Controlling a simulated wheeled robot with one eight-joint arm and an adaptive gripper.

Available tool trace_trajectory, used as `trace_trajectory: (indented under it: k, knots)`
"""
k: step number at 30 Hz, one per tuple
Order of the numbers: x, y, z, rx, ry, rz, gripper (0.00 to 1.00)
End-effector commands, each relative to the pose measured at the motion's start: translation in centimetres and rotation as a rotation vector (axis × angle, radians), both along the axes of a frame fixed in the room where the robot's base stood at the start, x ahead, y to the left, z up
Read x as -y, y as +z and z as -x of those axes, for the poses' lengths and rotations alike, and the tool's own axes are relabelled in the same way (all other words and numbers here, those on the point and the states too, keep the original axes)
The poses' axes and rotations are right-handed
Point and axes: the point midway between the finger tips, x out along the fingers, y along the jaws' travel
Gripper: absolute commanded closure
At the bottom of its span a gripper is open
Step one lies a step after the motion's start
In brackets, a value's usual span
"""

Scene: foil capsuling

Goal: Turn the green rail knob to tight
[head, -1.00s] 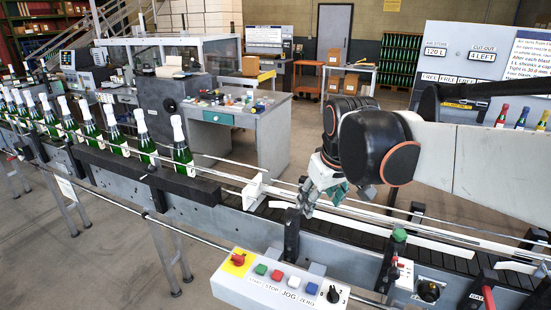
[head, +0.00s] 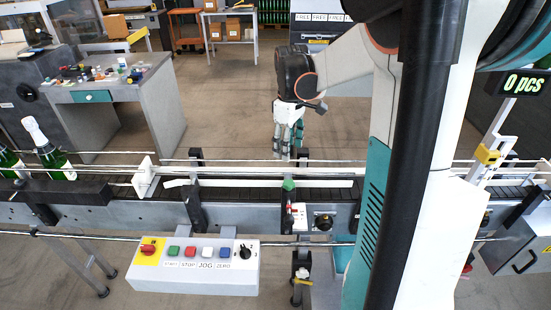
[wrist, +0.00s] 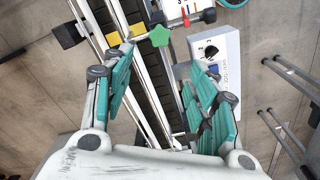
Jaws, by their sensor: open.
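The green rail knob (head: 289,185) sits on the near side of the conveyor's guide rail, above a small white plate with red marks. In the wrist view the star-shaped green knob (wrist: 160,36) shows beyond the fingertips, near the middle top. My gripper (head: 289,152) points down over the far side of the conveyor, just behind the knob in the head view. In the wrist view my gripper (wrist: 165,75) has its two teal-padded fingers wide apart with nothing between them. The knob is apart from the fingers. Its tight or loose setting cannot be read.
The conveyor (head: 110,190) runs across, with white rails and black upright brackets. A control box (head: 195,265) with coloured buttons stands in front. Green bottles (head: 45,150) with white tops stand at the left. My arm covers much of the right side.

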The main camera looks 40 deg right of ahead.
Motion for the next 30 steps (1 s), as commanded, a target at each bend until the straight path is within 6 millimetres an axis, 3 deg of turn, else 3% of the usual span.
trace_trajectory:
  k: [8,21,30]
  knots:
    - [0.5,-2.2,0.2,-0.011,0.008,-0.005,0.47]
    - [0.4,-10.6,0.2,-0.009,0.007,-0.005,0.47]
    - [0.4,-13.7,0.2,-0.009,0.007,-0.005,0.47]
